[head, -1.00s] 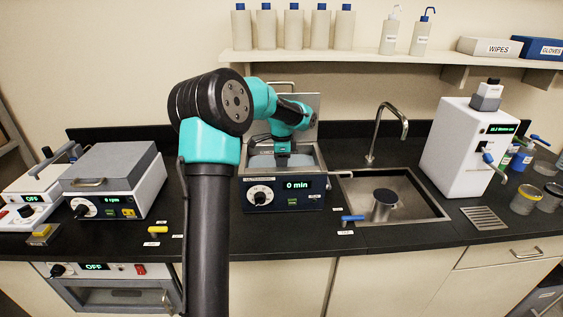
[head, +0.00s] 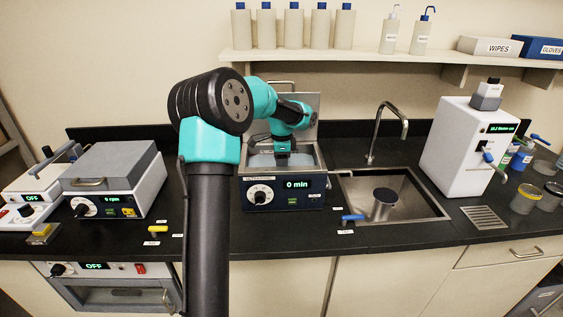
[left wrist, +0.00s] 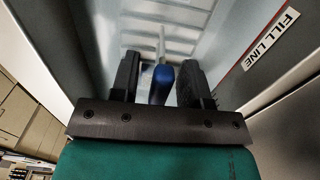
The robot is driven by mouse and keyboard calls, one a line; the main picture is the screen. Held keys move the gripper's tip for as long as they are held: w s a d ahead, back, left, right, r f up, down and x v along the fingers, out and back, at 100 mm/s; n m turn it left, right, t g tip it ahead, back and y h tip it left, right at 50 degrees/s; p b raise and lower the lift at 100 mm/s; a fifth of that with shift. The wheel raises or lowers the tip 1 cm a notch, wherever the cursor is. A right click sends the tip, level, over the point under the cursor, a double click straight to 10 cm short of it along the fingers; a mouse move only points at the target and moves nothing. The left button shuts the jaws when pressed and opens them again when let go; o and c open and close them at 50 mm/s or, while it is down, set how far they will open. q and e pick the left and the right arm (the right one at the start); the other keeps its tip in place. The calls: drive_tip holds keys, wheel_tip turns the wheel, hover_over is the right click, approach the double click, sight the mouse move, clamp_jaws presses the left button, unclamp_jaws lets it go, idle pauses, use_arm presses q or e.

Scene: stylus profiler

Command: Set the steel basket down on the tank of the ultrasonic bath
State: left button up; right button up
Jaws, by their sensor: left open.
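The ultrasonic bath (head: 260,196), a dark blue box showing "0 min", stands in mid-counter with its lid up behind. My left gripper (head: 283,162) points down into its open tank (head: 320,160). In the left wrist view my left gripper (left wrist: 162,82) is open, its black fingers on either side of a blue grip (left wrist: 162,80) on a thin pale stem. This looks like the steel basket's handle. Pale lines lie beyond it in the tank; I cannot tell basket bars from water. The tank wall (left wrist: 240,75) carries a "FILL LINE" label. My right gripper is not in view.
A sink (head: 420,205) with a tap (head: 385,125) and a grey cylinder (head: 385,203) in it is right of the bath. A white instrument (head: 455,150) stands farther right. A grey-lidded device (head: 115,170) is at left. The bath's raised lid (head: 308,105) stands close behind my gripper.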

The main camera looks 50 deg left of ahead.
use_arm(q)
wheel_tip(320, 180, up, 12)
idle(0.5)
idle(0.4)
